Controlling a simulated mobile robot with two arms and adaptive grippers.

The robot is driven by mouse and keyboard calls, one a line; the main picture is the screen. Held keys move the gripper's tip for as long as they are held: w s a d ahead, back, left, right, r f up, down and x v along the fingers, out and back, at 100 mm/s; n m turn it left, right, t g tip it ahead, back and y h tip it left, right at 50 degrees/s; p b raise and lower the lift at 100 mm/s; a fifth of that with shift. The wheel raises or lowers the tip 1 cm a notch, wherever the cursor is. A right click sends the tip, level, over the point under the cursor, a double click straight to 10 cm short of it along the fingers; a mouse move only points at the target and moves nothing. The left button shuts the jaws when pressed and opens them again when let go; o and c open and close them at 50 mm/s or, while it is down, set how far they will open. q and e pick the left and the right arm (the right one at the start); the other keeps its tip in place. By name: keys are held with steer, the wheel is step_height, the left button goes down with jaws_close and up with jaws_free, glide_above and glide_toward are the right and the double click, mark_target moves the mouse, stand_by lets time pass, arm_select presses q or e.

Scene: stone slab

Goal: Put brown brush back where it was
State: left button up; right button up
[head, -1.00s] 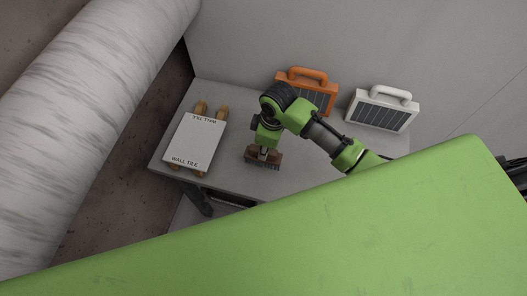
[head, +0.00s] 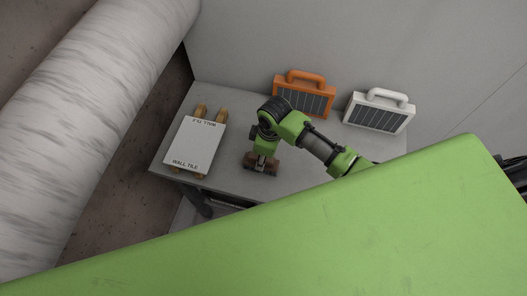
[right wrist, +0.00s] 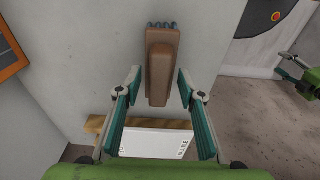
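The brown brush (head: 262,165) rests on the grey table, under my right gripper (head: 264,156) in the head view. In the right wrist view the brush (right wrist: 159,65) lies between and beyond the fingertips of my right gripper (right wrist: 160,82), its bristle end pointing away. The fingers are spread, with a gap on each side of the brush. At the right edge of the right wrist view, a second gripper (right wrist: 287,68), seemingly my left one, hangs far from the brush. Its opening is too small to judge.
A white wall tile box (head: 195,145) lies on wooden strips (head: 221,114) left of the brush. An orange case (head: 304,97) and a white case (head: 378,113) stand at the table's back by the wall. The table (head: 235,105) is bare between them.

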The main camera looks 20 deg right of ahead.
step_height(320, 180, up, 12)
steer(key=d+b, duration=0.1)
steer(key=b, duration=0.1)
steer(key=shift+s+b, duration=0.35)
steer(key=shift+d+f, duration=0.1)
steer(key=shift+f, duration=0.05)
